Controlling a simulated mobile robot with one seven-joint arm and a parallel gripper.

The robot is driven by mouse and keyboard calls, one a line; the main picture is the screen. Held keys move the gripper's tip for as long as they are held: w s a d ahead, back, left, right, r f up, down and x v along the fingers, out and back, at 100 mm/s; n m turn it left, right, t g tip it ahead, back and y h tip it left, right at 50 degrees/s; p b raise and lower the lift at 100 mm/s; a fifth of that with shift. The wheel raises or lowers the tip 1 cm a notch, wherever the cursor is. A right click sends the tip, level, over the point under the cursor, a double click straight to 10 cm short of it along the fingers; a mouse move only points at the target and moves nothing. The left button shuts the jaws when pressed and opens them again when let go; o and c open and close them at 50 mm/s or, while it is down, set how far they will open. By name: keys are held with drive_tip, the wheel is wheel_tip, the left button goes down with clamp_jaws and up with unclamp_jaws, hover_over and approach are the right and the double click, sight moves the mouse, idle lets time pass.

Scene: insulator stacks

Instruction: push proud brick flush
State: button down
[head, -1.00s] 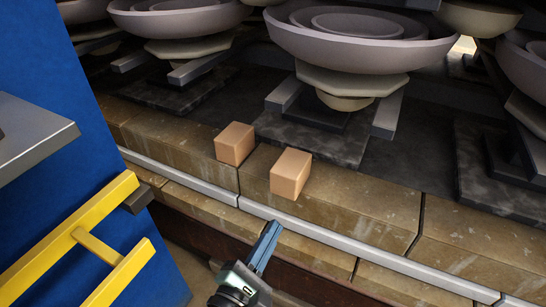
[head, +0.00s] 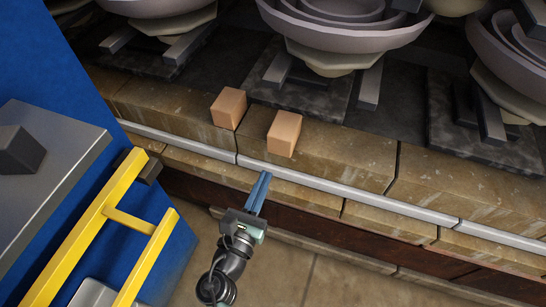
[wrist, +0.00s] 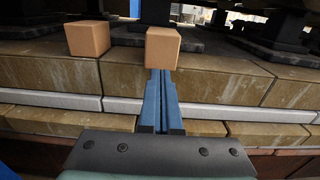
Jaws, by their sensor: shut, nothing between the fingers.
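Two small orange-tan bricks sit on the stone ledge. The right brick (head: 284,133) stands nearer the ledge's front edge than the left brick (head: 229,108), with a gap between them. In the wrist view the right brick (wrist: 162,48) is straight beyond my fingertips and the left brick (wrist: 88,39) is to its left. My gripper (head: 263,176) has its blue fingers shut and empty, pointing toward the ledge in front of the bricks. In the wrist view the fingertips (wrist: 161,72) overlap the right brick's lower face; I cannot tell whether they touch, but the head view shows them apart.
A pale metal rail (head: 300,179) runs along the ledge front. Large grey bowl-shaped insulator stacks (head: 345,25) stand behind the bricks on dark slabs. A blue panel with a yellow rail (head: 95,235) is at the left. Open floor (head: 330,275) lies below.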

sight(278, 149)
drive_tip(key=x, duration=0.6)
drive_tip(key=shift+w, duration=0.3)
drive_tip(key=shift+b+x, duration=0.75)
drive_tip(key=shift+x, duration=1.2)
drive_tip(key=shift+s, duration=0.1)
